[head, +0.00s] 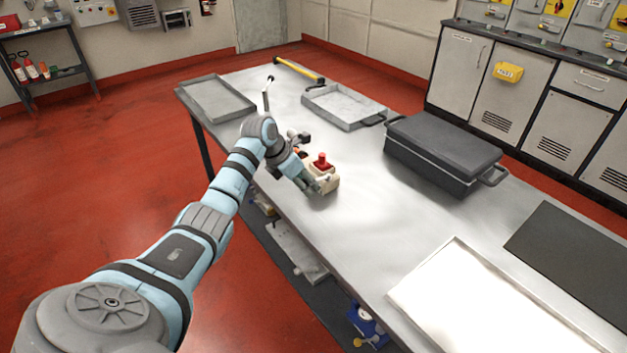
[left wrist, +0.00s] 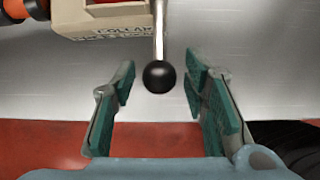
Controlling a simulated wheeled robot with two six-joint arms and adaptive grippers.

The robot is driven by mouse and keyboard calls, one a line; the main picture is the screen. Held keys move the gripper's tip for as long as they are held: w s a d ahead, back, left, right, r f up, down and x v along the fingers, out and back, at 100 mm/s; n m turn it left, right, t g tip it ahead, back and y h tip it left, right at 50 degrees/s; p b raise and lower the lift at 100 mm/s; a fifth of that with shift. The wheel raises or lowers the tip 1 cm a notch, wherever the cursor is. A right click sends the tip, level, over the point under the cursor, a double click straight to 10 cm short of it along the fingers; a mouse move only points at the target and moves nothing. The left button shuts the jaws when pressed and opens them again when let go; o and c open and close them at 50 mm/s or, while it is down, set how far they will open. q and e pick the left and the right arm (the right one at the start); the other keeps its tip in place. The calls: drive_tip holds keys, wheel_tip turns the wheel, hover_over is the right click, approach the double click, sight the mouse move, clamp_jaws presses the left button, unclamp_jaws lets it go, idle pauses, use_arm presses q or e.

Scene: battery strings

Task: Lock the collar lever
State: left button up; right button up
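The collar unit (head: 328,183) is a beige block with a red knob (head: 321,160) on top, standing on the metal bench. In the left wrist view the block (left wrist: 105,18) shows at the top with part of a "COLLAR" label. Its lever (left wrist: 158,35) is a silver rod ending in a black ball (left wrist: 159,77). My left gripper (head: 311,186) is at the block's near left side. In the left wrist view it is open, its green-padded fingers apart on both sides of the ball, touching neither side. In the head view the lever is hidden. My right gripper is not in view.
The bench (head: 345,225) has clear room right of the block. A grey case (head: 445,150), a shallow tray (head: 345,107), another tray (head: 215,98) and a yellow-handled tool (head: 298,70) lie behind. An orange-and-black part (left wrist: 22,10) adjoins the block.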

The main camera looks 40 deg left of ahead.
use_arm(q)
clamp_jaws()
drive_tip(key=shift+s+d+n+y+p, duration=0.1)
drive_tip(key=shift+d+n+y+p, duration=0.15)
drive_tip(key=shift+d+n+p, duration=0.55)
drive_tip(key=shift+s+d+n+y+p, duration=0.1)
drive_tip(key=shift+n+y+p, duration=0.25)
drive_tip(key=shift+p, duration=0.9)
drive_tip(key=shift+d+n+y+p, duration=0.6)
drive_tip(key=shift+d+n+p, duration=0.25)
drive_tip(key=shift+n+p, duration=0.5)
drive_tip(key=shift+w+d, duration=0.1)
drive_tip(key=shift+d, duration=0.05)
